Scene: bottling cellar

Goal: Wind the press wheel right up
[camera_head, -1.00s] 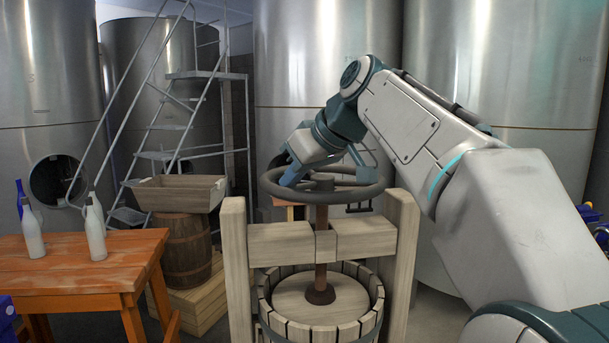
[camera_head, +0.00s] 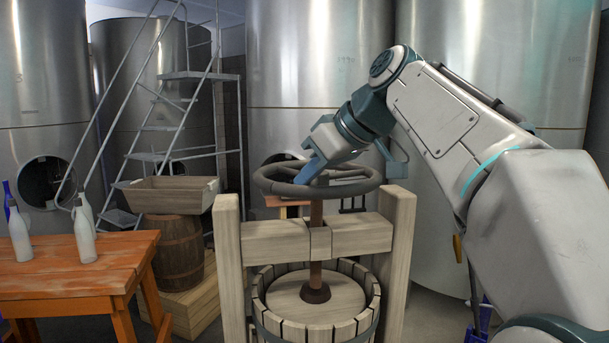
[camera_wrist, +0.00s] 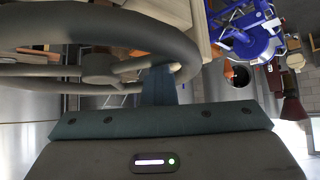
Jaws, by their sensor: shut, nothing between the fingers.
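The press wheel (camera_head: 352,189) is a dark grey spoked ring on top of a brown screw (camera_head: 316,240) in a wooden press. The screw runs down through the wooden crossbeam (camera_head: 275,241) to a round pressing plate (camera_head: 318,298) inside the slatted basket (camera_head: 366,328). My gripper (camera_head: 305,176) reaches down at the left part of the wheel, its blue fingers shut and empty. In the wrist view the wheel (camera_wrist: 100,25) fills the upper left, and the shut fingers (camera_wrist: 160,78) lie close against or within its rim. I cannot tell whether they touch it.
An orange table (camera_head: 70,275) with white bottles (camera_head: 84,232) stands at the left. Behind it are a barrel (camera_head: 178,252) with a wooden trough (camera_head: 167,195) on top, and metal stairs (camera_head: 165,128). Large steel tanks (camera_head: 318,60) line the back.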

